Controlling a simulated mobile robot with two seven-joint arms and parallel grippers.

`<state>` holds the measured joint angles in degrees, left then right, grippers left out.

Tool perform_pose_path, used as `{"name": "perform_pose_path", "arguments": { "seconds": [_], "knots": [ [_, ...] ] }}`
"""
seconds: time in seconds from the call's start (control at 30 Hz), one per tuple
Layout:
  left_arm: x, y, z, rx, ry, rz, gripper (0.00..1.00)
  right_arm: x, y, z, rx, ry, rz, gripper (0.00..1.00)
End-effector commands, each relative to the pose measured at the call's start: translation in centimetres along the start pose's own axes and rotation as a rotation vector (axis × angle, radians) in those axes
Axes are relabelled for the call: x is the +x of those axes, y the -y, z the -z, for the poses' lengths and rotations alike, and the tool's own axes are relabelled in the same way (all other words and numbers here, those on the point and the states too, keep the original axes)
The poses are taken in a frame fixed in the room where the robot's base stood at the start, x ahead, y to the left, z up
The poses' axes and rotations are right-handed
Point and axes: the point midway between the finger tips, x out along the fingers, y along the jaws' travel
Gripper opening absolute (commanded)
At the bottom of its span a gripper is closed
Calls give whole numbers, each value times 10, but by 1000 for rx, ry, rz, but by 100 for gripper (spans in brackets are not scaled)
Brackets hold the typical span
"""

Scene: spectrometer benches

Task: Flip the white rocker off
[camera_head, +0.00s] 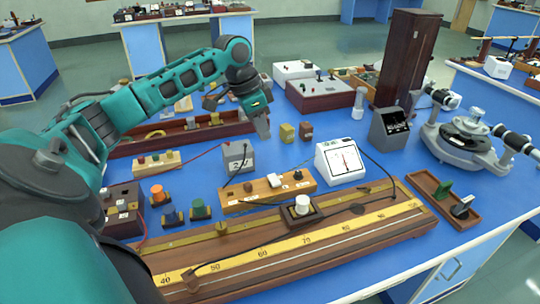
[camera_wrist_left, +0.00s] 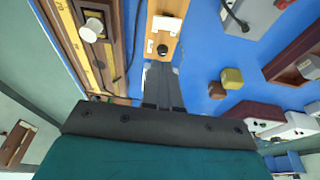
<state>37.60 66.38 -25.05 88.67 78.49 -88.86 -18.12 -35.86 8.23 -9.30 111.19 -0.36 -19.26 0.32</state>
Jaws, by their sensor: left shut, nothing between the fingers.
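The white rocker (camera_head: 274,180) sits in the middle of a narrow wooden switch board (camera_head: 236,202), between two dark knobs. What appears to be the same rocker shows near the top of the left wrist view (camera_wrist_left: 166,22). A dark knob (camera_wrist_left: 162,49) on the board lies below it there. My left gripper (camera_head: 263,132) is shut and empty, pointing down over the bench behind the board. It is apart from the rocker. Its fingertips show in the left wrist view (camera_wrist_left: 160,68), just below the dark knob. My right gripper is not in view.
A long slide-wire board (camera_head: 330,232) with a white-knobbed slider (camera_head: 303,204) lies in front. A white meter (camera_head: 340,162) stands right of the switch board, a grey box (camera_head: 239,158) behind it. Yellow (camera_head: 287,133) and brown (camera_head: 306,131) blocks stand behind. Cables cross the blue bench.

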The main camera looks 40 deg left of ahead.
Motion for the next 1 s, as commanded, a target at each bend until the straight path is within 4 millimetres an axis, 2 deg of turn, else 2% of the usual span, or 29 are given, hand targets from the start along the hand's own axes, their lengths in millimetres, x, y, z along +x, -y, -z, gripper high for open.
{"name": "perform_pose_path", "arguments": {
  "seconds": [0.17,0.47,0.6,0.8,1.0],
  "knots": [
    [28,-1,-1,0,4,-4,0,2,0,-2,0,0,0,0],
    [93,-1,0,0,1,-4,0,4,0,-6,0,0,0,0],
    [115,-2,-7,0,4,-1,0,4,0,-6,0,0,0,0],
    [131,-4,-11,0,2,0,0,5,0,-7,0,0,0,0],
    [134,-4,-12,0,2,0,0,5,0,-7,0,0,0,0]
  ]
}}
